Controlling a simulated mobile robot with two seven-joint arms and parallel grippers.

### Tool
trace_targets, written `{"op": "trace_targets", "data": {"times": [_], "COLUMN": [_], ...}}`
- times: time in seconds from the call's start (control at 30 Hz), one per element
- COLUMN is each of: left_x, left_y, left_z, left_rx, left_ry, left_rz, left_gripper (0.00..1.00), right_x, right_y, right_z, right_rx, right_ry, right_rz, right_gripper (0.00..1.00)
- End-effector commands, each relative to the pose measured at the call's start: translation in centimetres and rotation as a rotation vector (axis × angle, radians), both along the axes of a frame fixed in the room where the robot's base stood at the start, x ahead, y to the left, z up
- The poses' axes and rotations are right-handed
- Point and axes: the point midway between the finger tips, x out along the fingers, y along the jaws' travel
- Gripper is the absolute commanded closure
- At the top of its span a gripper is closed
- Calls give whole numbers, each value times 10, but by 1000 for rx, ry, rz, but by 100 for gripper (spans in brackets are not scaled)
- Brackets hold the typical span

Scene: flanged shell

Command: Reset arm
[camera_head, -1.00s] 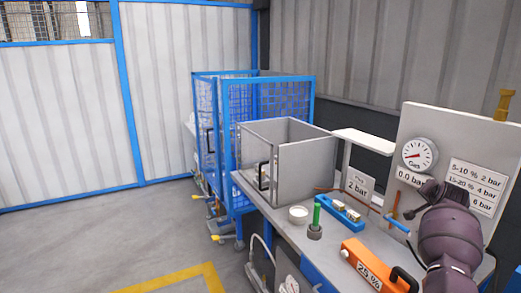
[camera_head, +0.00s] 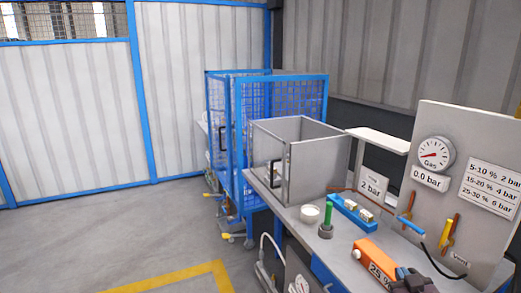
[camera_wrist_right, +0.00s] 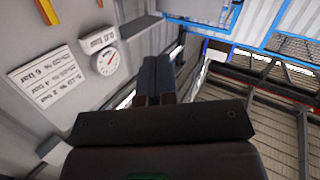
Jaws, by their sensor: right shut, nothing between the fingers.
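My right gripper (camera_wrist_right: 158,80) shows in the right wrist view with its two dark fingers together and nothing between them. In that view it points up past the gauge panel, clear of the bench. In the head view only a dark part, seemingly of my right arm, shows at the bottom edge beside the orange box (camera_head: 367,253); its fingers cannot be made out clearly there. My left gripper is in neither view.
The bench holds an open grey box (camera_head: 318,175), a green cylinder (camera_head: 327,216), a white round dish (camera_head: 309,213) and a blue block (camera_head: 345,208). A gas gauge (camera_head: 435,154) reads 0.0 bar on the panel. A blue mesh cage (camera_head: 285,100) stands behind. Floor at left is clear.

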Motion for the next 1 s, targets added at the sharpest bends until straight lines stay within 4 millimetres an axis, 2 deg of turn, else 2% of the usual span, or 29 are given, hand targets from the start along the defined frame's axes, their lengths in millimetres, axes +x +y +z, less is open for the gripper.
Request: {"op": "trace_targets", "data": {"times": [0.03,0.3,0.43,0.5,0.6,0.77,1.0], "left_x": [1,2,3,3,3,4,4], "left_y": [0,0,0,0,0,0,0], "left_z": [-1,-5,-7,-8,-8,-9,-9], "left_rx": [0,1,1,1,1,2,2], "left_ry": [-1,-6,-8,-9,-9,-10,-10], "left_rz": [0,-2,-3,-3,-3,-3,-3], "left_gripper": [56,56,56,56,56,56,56], "right_x": [-22,-129,-181,-207,-233,-253,-253], "right_y": [13,69,83,86,82,79,78], "right_z": [-19,-98,-136,-155,-172,-183,-184], "right_rx": [2,57,87,100,108,113,113], "right_ry": [26,182,280,332,383,418,419], "right_rz": [23,102,107,102,83,69,69], "right_gripper": [100,100,100,100,100,100,100]}}
